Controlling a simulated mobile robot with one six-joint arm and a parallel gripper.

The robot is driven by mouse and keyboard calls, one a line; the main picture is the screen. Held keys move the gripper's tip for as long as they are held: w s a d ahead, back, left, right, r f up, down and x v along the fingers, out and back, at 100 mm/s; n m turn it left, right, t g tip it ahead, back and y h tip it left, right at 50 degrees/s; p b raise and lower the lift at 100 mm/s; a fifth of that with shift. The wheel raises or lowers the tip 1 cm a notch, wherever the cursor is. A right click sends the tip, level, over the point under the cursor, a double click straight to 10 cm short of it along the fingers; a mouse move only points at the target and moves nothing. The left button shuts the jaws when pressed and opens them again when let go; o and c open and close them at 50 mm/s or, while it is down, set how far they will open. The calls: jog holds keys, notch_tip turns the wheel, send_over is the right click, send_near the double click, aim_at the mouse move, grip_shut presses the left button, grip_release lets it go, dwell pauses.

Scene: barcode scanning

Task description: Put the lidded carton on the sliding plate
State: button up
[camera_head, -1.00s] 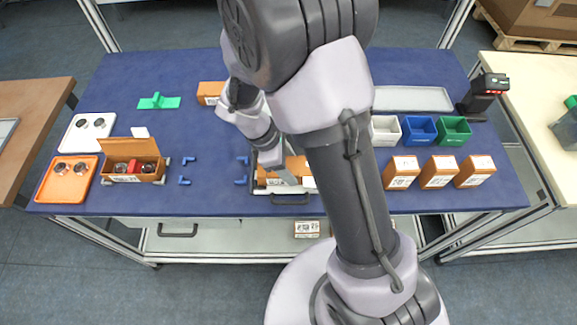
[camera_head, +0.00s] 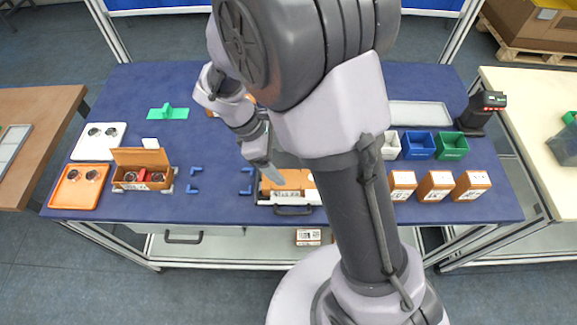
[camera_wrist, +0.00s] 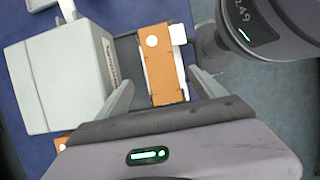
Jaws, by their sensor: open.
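An orange-brown carton with white labels (camera_head: 297,181), which I take to be the lidded carton, lies on the sliding plate, whose dark handle (camera_head: 293,211) shows at the table's front edge. My arm hides part of both. In the wrist view the carton (camera_wrist: 160,65) shows between my two fingers. My gripper (camera_wrist: 160,80) is open, with visible gaps beside the carton. In the head view my gripper (camera_head: 272,174) is at the carton's left part, seen edge-on. Its height above the carton cannot be told.
An open-lidded carton (camera_head: 141,160) with parts inside stands at left, beside an orange tray (camera_head: 75,197) and a white tray (camera_head: 84,153). Three cartons (camera_head: 437,185) and coloured bins (camera_head: 418,145) stand right. A pale grey box-shaped body (camera_wrist: 60,75) is close left of my fingers.

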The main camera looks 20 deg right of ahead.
jog(key=s+r+m+t+y, duration=0.3)
jog(key=s+r+m, duration=0.4)
jog(key=r+m, duration=0.2)
jog(key=s+r+m+t+y, duration=0.3)
jog(key=s+r+m+t, duration=0.1)
jog(key=s+r+m, duration=0.3)
notch_tip(320, 180, up, 4)
jog(key=m, duration=0.2)
jog(key=shift+a+m, duration=0.2)
jog(key=shift+m, duration=0.2)
notch_tip(320, 180, down, 8)
jog(key=b, duration=0.7)
jog(key=shift+r, duration=0.25)
